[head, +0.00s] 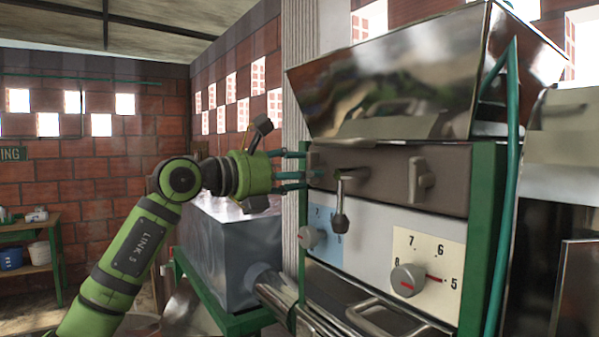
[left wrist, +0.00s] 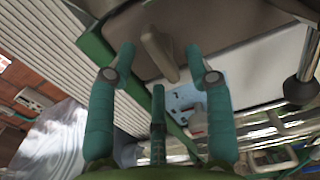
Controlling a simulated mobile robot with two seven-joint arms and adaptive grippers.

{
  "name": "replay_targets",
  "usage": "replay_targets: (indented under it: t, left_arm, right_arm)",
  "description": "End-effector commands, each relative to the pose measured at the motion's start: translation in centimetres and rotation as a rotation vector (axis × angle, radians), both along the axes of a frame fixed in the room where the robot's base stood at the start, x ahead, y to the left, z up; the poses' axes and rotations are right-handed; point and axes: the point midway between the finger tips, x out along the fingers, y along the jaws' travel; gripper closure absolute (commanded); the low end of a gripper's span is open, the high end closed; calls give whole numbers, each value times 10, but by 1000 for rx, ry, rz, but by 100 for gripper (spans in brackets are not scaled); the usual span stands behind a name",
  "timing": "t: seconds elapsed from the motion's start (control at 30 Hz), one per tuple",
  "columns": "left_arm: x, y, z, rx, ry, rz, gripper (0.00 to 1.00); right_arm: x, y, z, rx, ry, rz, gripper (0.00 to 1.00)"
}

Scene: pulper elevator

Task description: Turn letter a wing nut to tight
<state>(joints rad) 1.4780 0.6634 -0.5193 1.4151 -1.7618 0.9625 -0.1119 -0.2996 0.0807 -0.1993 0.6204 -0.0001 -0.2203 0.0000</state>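A brownish-grey wing nut (left wrist: 157,52) stands out from the brown panel (left wrist: 205,18) in the left wrist view, its long wing slanted. It also shows small at the panel's left end in the head view (head: 316,164), partly behind my fingers. A second wing nut (head: 420,180) stands upright at the panel's right side. I see no letter on either nut. My left gripper (head: 302,167) points at the left nut, its teal fingers spread. In the left wrist view the gripper (left wrist: 160,62) has the nut between its fingertips, with gaps on both sides. My right gripper is not in view.
A lever with a dark knob (head: 339,222) hangs from the panel, close right of the left nut. Below are two dials (head: 408,280), (head: 308,238) and a handle (head: 385,318). A metal hopper (head: 390,75) sits above. A metal tank (head: 235,250) stands below my left gripper.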

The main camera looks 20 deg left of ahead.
Motion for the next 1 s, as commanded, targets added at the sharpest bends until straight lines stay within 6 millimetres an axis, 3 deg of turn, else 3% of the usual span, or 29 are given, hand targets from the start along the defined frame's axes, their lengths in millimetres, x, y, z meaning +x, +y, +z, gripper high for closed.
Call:
replay_targets:
  t: [0.37,0.8,1.0]
  left_arm:
    - [-7,5,1,-3,-3,-1,46]
    - [-73,59,-1,0,1,2,46]
    - [-90,72,-1,-1,2,0,46]
  right_arm:
    - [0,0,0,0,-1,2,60]
    - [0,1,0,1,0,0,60]
    - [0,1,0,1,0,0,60]
